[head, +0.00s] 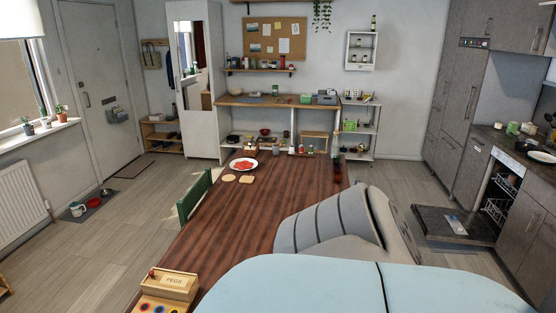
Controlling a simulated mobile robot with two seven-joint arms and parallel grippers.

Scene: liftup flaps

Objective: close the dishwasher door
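The dishwasher (496,195) is built into the kitchen cabinets at the right of the head view. Its door (438,219) is open, folded down and out to the left, low and about level. A pale patch (456,224) shows on the door's inner face. Dark racks (494,208) with some pale items show inside the opening. Neither of my grippers is in view.
Floor (400,172) is clear beyond the door.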

